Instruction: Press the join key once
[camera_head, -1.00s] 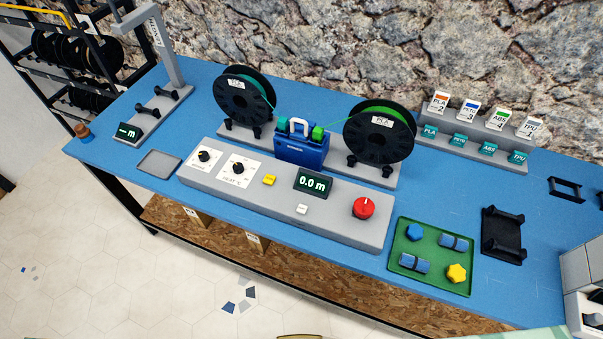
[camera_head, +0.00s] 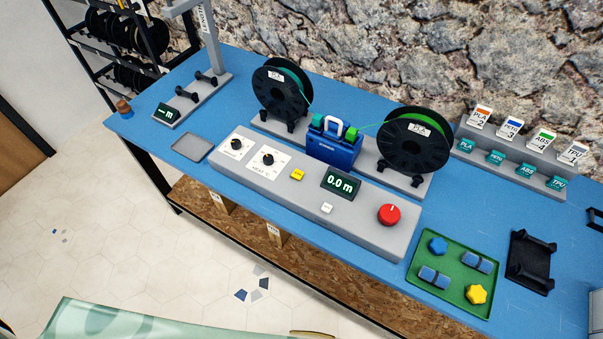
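A grey control panel (camera_head: 350,226) lies along the front of the blue bench. It bears a yellow key (camera_head: 297,174) near its middle and a white key (camera_head: 327,208) below the display. The print on both keys is too small to read, so I cannot tell for sure which is the join key. The display (camera_head: 341,183) reads 0.0 m. A blue splicer box (camera_head: 334,148) with a white handle stands behind the panel, between a teal-filament spool (camera_head: 280,92) and a green-filament spool (camera_head: 415,141). Neither of my grippers is in view.
Two dials (camera_head: 267,159) and a red knob (camera_head: 389,214) are on the panel. A green tray (camera_head: 456,301) with small parts and a black cradle (camera_head: 531,262) lie to the right. A shallow grey tray (camera_head: 192,147) lies left. Floor before the bench is mostly clear.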

